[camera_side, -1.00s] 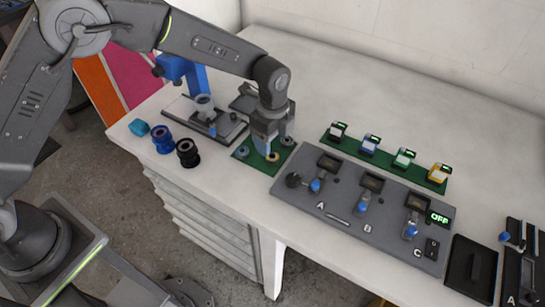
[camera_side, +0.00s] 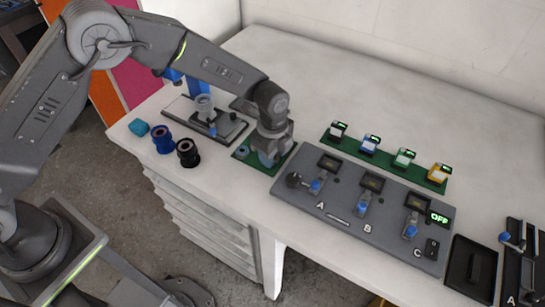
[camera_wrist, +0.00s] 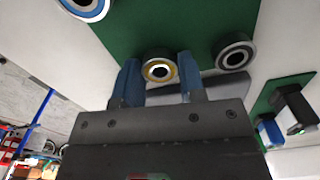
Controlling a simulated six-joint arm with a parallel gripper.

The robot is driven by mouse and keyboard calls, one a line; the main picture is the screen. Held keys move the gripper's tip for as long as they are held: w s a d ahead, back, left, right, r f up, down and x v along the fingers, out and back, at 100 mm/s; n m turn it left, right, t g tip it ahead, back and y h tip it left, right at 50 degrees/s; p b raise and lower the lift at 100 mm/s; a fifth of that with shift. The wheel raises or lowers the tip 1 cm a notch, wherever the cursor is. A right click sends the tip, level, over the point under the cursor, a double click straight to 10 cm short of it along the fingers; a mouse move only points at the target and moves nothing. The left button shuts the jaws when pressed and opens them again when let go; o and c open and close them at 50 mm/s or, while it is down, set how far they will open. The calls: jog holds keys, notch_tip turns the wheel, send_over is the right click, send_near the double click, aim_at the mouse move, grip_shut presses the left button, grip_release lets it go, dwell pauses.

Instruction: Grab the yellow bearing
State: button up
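The yellow bearing (camera_wrist: 160,70), a ring with a yellow face, lies on the green board in the wrist view, between the two blue fingers of my gripper (camera_wrist: 160,75). The fingers stand apart on either side of it, very close to its edges; I see no clear grip on it. In the side view my gripper (camera_side: 268,158) is low over the green board (camera_side: 241,148) and hides the yellow bearing.
A grey panel (camera_side: 350,215) lies just right of the board. Blue (camera_side: 162,140) and black (camera_side: 187,153) spools stand left.

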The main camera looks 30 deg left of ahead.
jog(key=c, duration=0.4)
jog(key=shift+c, duration=0.2)
